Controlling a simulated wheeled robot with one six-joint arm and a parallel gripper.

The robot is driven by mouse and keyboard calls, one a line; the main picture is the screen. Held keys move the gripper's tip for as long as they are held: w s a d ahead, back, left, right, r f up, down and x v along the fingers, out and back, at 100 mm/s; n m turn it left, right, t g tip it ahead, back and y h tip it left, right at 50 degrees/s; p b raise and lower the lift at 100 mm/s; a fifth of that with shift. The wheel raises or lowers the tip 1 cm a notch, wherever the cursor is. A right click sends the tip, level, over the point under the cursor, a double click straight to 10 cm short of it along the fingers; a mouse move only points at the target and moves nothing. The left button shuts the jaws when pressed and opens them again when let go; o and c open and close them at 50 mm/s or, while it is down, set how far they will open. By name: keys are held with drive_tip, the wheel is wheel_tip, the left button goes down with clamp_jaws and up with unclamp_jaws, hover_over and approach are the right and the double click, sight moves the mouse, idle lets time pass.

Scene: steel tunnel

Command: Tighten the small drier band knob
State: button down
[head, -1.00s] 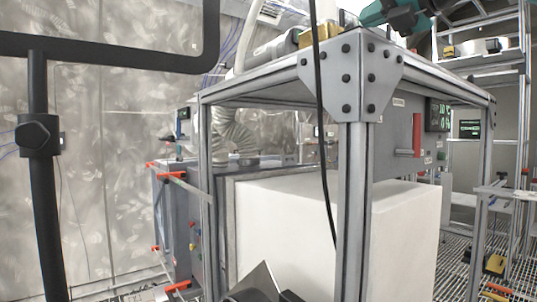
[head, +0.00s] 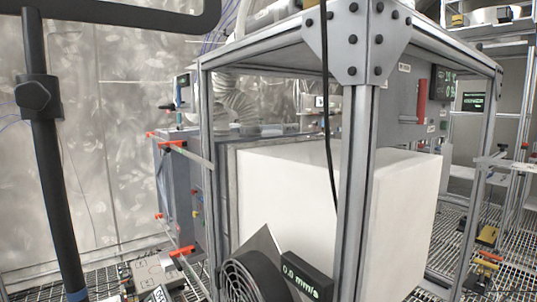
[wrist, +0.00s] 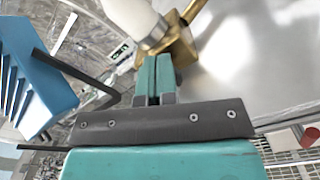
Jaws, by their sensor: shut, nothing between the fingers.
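My gripper (wrist: 154,72) shows in the wrist view, with its teal fingers shut and nothing between them. Just beyond the fingertips is a brass-coloured block (wrist: 182,47) with a short brass bar (wrist: 191,11) rising from it. A white hose or tube (wrist: 132,15) ends at a grey metal collar or band (wrist: 154,36) beside the block. I cannot make out a small band knob for certain, and the fingers cover part of this area. Contact between the fingers and block cannot be told. My gripper is out of the head view.
In the head view an aluminium frame (head: 356,190) stands around a large white block (head: 285,195). A black cable (head: 328,120) hangs by its front post. A fan (head: 243,282) and a small display (head: 306,274) are low in front. A blue part (wrist: 32,75) is left in the wrist view.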

drive_tip(key=shift+d+b, duration=0.35)
drive_tip(key=v, duration=0.4)
drive_tip(key=shift+s+d+b, duration=0.1)
drive_tip(key=shift+s+b, duration=0.15)
drive_tip(key=shift+b, duration=0.15)
